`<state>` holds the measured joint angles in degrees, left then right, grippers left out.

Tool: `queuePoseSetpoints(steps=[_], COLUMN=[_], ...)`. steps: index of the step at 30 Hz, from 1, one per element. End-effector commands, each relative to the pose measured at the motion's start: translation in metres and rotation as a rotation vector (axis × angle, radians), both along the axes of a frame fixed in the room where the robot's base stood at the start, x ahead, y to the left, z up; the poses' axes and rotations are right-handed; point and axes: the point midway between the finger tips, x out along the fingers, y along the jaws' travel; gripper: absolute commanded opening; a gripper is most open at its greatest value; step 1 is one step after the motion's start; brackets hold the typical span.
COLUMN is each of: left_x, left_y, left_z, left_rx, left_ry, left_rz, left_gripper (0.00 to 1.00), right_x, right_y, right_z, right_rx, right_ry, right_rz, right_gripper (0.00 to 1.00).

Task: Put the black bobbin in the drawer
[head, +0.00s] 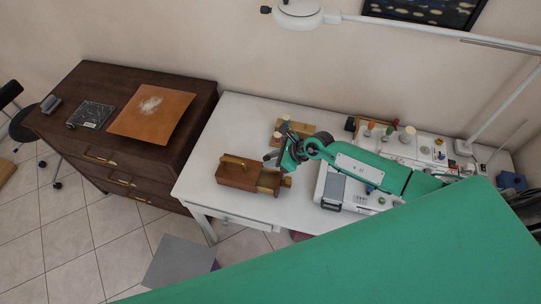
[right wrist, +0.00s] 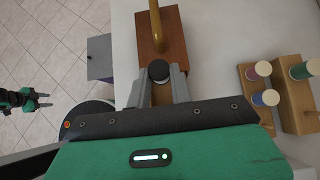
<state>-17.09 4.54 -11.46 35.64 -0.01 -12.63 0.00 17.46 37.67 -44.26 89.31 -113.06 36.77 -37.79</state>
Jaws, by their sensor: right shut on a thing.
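The black bobbin (right wrist: 159,71) sits between the fingertips of my right gripper (right wrist: 158,80), which is shut on it. The brown wooden box (head: 236,177) with a brass handle on top (head: 234,161) stands on the white table; it also shows in the right wrist view (right wrist: 177,45). Its drawer (head: 268,182) is pulled out to the right in the head view. In the right wrist view the bobbin appears over the drawer, close to the box front. Its height above the drawer is unclear. My left gripper (right wrist: 42,101) is open and empty, away over the floor.
Wooden stands with thread spools (right wrist: 265,97) are beside the box. A white case (head: 345,188) and several more spools (head: 389,130) are on the table's right. A dark dresser (head: 150,84) stands at the left. The white table's (head: 210,147) left end is clear.

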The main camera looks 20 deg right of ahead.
Motion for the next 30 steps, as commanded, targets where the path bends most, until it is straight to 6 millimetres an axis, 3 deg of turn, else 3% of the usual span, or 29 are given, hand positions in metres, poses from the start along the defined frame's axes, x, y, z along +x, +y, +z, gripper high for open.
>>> queuePoseSetpoints(steps=[6, 17, 30], left_x=[0.006, -0.004, -0.004], left_y=[-0.003, 0.000, 0.001], left_z=[0.007, 0.006, -0.025], left_rx=[-0.003, 0.000, 0.001], left_ry=[-0.009, 0.005, 0.006], left_rz=[0.001, 0.001, 0.000], left_gripper=[0.41, 0.41, 0.41], right_x=[-0.001, -0.002, -0.001], right_y=[0.001, 0.000, 0.000], right_z=[-0.016, -0.017, -0.052], right_rx=[0.002, 0.000, 0.000], right_ry=[-0.001, -0.001, -0.001], right_rz=[0.002, -0.001, 0.001], right_gripper=[0.00, 0.00, 0.00])
